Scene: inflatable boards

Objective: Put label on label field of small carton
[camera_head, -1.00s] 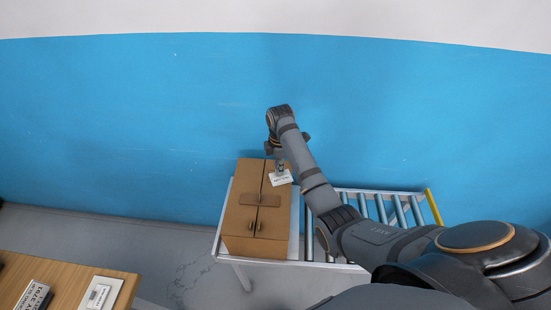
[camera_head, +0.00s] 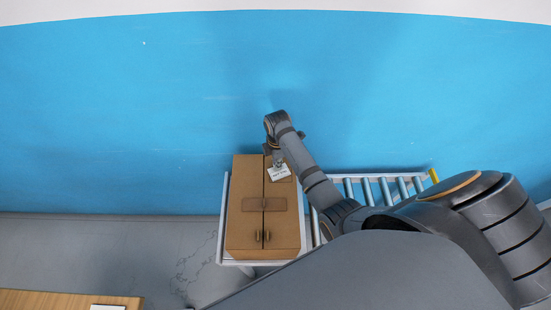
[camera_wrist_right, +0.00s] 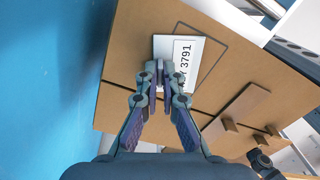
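The small carton (camera_head: 247,225) is a closed brown box on the white end of a roller conveyor in the head view; its top also shows in the right wrist view (camera_wrist_right: 140,60). The white label (camera_head: 280,173) lies at or just over the carton's far right top. In the right wrist view the label (camera_wrist_right: 190,45), with printed "3791", overlaps a dark outlined rectangle, the label field (camera_wrist_right: 216,62), and is offset to its left. My right gripper (camera_wrist_right: 160,78) is closed on the label's near edge. Whether the label touches the carton is unclear. My left gripper is not in view.
The roller conveyor (camera_head: 381,190) runs to the right of the carton, under my right arm. A blue wall stands behind. A wooden table (camera_head: 40,303) with a white item (camera_head: 108,307) shows at the lower left.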

